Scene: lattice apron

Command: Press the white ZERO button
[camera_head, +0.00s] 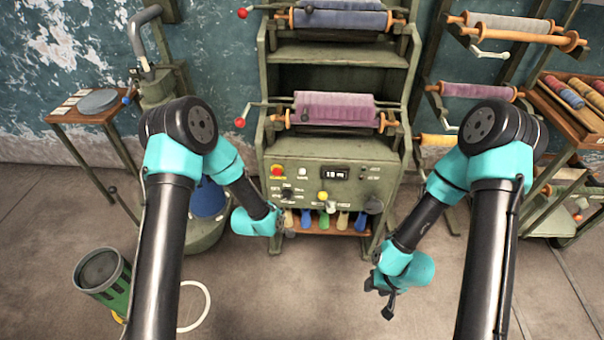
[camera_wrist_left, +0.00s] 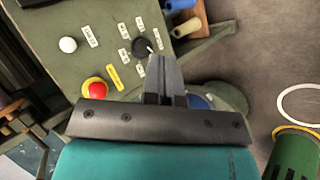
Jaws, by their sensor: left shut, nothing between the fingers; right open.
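The white button (camera_head: 303,172) sits on the upper left of the green machine's front panel, right of a red button on a yellow base (camera_head: 277,171). In the left wrist view the white button (camera_wrist_left: 67,44) is a round knob beside a small white label too blurred to read. My left gripper (camera_head: 281,222) is shut and empty, low in front of the panel and apart from the white button. In the left wrist view its fingers (camera_wrist_left: 164,62) overlap the panel near a black knob (camera_wrist_left: 142,47). My right gripper (camera_head: 380,298) is open and empty, above the floor to the right.
A display (camera_head: 335,173) and a yellow button (camera_head: 322,196) share the panel. Below is a shelf (camera_head: 315,228) with coloured handles. Purple rollers (camera_head: 333,109) are above. The middle floor is clear.

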